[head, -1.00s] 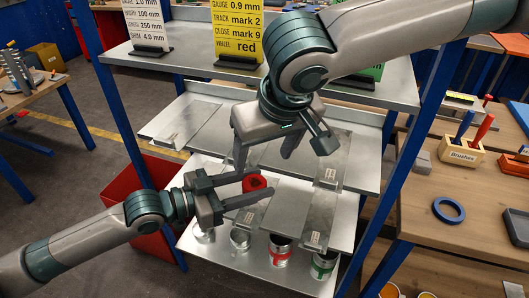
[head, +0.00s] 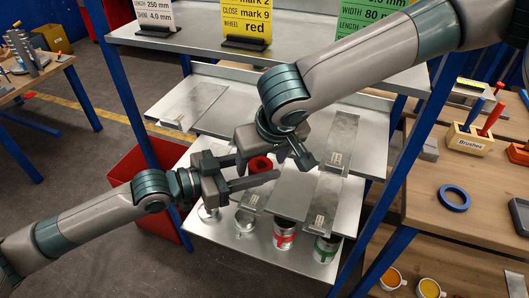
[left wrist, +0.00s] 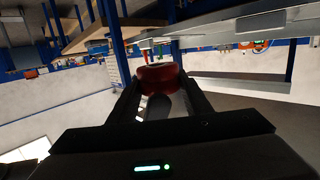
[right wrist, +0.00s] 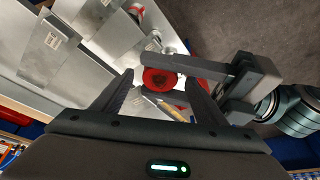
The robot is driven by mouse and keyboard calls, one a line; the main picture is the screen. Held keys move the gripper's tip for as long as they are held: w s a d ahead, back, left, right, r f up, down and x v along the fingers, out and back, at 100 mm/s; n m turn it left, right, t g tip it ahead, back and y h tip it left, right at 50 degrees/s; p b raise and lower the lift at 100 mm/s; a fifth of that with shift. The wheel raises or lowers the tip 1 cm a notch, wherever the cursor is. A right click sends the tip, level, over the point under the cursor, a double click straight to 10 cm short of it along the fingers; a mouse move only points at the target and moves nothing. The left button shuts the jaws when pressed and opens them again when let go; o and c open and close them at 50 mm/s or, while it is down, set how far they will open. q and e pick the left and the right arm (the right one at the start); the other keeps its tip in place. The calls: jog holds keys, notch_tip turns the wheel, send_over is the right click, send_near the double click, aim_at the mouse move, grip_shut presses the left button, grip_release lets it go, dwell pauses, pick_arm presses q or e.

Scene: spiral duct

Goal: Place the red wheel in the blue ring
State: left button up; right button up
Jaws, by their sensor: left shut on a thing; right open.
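The red wheel (head: 260,164) is between the fingers of my left gripper (head: 257,170), which is shut on it above the shelf rack. It also shows between the left fingertips in the left wrist view (left wrist: 162,76). My right gripper (head: 278,158) is open close above the wheel. In the right wrist view the wheel (right wrist: 160,80) appears between the open right fingers (right wrist: 161,84); whether they touch it I cannot tell. The blue ring (head: 453,198) lies flat and empty on the wooden table at the right.
The metal shelf rack (head: 205,128) has blue posts and holds plates, a red-labelled can (head: 284,234) and a green-labelled can (head: 327,247). A brush block (head: 470,139) stands behind the ring. Wood around the ring is clear. A red bin (head: 125,178) is at left.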

jog(key=shift+w+f, duration=0.1)
jog(key=shift+f, duration=0.15)
jog(key=c, duration=1)
pick_arm(q)
jog(key=o, duration=1.2)
pick_arm(e)
jog(key=shift+c, duration=1.1)
pick_arm(q)
jog(key=shift+a, duration=0.1)
jog(key=shift+v, duration=5.9)
